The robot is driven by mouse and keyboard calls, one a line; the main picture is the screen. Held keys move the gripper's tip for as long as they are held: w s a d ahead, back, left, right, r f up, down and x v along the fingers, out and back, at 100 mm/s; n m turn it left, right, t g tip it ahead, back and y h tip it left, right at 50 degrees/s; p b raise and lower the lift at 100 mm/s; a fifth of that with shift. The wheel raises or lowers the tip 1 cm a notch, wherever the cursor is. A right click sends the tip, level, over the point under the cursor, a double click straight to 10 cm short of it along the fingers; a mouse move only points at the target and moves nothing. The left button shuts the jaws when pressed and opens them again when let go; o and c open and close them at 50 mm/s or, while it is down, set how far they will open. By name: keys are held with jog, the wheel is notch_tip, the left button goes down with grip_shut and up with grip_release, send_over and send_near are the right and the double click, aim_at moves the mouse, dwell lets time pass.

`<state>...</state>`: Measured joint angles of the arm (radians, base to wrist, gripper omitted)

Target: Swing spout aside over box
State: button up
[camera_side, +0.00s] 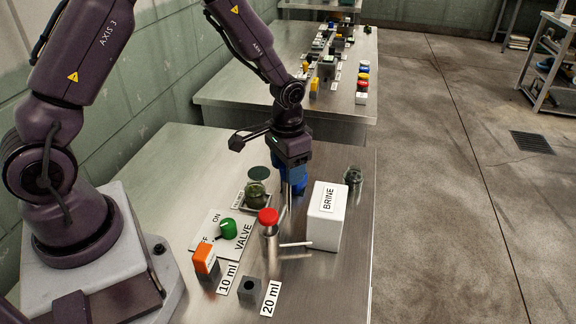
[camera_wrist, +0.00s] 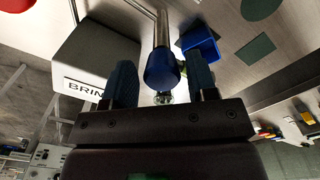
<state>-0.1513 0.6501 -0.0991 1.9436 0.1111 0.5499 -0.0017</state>
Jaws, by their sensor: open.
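The spout is a thin metal tube (camera_wrist: 161,32) with a blue end piece (camera_wrist: 162,69) in the wrist view. In the side view, a thin rod (camera_side: 283,214) rises beside the red-capped post (camera_side: 268,217) toward my gripper. My gripper (camera_side: 291,193) points down; its open dark-blue fingers (camera_wrist: 161,84) stand either side of the blue end piece. Whether they touch it cannot be told. The white box marked BRINE (camera_side: 326,216) stands right of my gripper and shows left in the wrist view (camera_wrist: 96,58). A small blue open box (camera_wrist: 201,45) lies just beyond the spout, mostly hidden in the side view.
A jar with green contents (camera_side: 256,194) stands left of my gripper. A green valve knob (camera_side: 228,228), an orange-topped block (camera_side: 204,261) and a dark block (camera_side: 249,291) are nearer. A glass jar (camera_side: 353,177) stands behind the BRINE box. The table's right edge is close to that box.

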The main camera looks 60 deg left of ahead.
jog(key=shift+s+a+f, duration=0.1)
jog(key=shift+s+a, duration=0.05)
jog(key=shift+a, duration=0.05)
notch_tip(320, 180, up, 13)
dwell(0.6)
